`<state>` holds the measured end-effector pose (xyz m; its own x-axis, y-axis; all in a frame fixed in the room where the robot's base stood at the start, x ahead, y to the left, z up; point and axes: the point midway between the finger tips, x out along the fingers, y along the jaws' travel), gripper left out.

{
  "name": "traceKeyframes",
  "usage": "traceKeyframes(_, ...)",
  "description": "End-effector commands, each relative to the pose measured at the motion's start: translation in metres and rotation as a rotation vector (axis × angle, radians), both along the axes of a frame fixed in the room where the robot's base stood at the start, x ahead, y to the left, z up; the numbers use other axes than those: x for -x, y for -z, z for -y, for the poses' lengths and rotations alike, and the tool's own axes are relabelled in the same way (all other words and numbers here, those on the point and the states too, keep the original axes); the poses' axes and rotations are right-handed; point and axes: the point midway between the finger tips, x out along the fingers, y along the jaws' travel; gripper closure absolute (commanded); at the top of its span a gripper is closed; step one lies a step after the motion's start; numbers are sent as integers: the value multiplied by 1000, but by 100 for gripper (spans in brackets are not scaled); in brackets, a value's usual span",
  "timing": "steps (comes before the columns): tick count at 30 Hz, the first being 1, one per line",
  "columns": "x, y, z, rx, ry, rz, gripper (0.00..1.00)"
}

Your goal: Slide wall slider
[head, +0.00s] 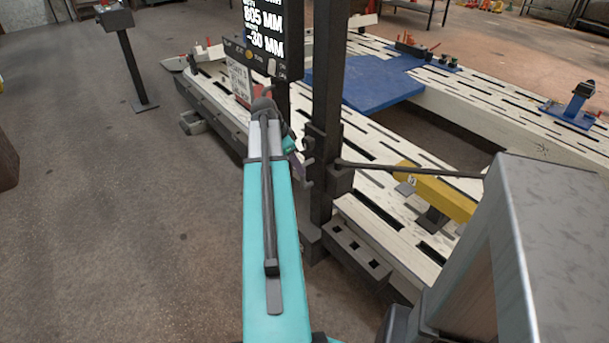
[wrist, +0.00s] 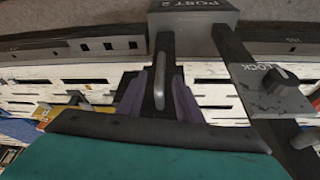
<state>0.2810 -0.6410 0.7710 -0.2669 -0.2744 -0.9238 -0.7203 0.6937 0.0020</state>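In the wrist view a dark bar runs down from a grey box marked POST 2 (wrist: 194,16), with a pale upright handle (wrist: 160,80) on it. I cannot tell for sure that this handle is the wall slider. My gripper (wrist: 158,98) has two purple-grey fingers, apart, one on each side of the handle, with gaps showing. I cannot tell how deep the handle sits between them. In the head view my gripper (head: 299,165) is beside the dark upright post (head: 328,100), mostly hidden by my teal arm.
A LOCK plate (wrist: 265,88) with a dark knob is right of the handle. A sign (head: 264,40) reading 805 MM and -30 MM stands by the post. The slotted white bench (head: 384,218) carries a yellow block (head: 435,190) and a blue plate (head: 365,82). Floor at left is open.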

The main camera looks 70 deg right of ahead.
Motion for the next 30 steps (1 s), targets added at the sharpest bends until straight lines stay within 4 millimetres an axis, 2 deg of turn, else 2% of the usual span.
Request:
traceKeyframes(9,11,39,11,-2,1,-1,67)
traceKeyframes(15,17,57,17,-1,0,-1,67)
traceKeyframes(21,19,65,19,0,1,0,67)
traceKeyframes(30,19,66,19,0,1,0,69)
